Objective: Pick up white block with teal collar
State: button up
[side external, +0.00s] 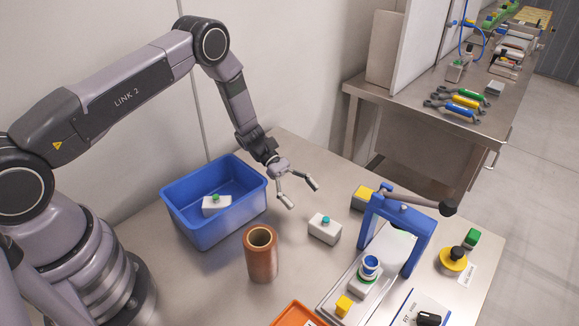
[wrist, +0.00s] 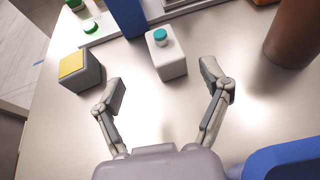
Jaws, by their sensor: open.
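The white block with teal collar (side external: 324,229) stands upright on the steel table, right of the blue bin and left of the blue press frame. In the wrist view the same block (wrist: 167,58) is ahead of my fingers, its teal collar on top. My gripper (side external: 301,194) is open and empty, above the table and a little behind and left of the block in the side view. In the wrist view my gripper (wrist: 163,85) has its two fingers spread wide, with the block beyond and roughly between the tips, apart from both.
A blue bin (side external: 190,230) holds a white block with a green collar (side external: 216,204). A copper cylinder (side external: 261,258) stands in front. A blue press frame (side external: 425,235) and a grey block with yellow top (wrist: 80,70) are nearby. An orange tray (side external: 290,315) lies at the front edge.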

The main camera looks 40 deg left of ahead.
aim_at(327, 223)
jog(key=x, duration=1.1)
jog(key=shift+a, duration=0.1)
jog(key=c, duration=1.3)
jog(key=shift+c, duration=0.2)
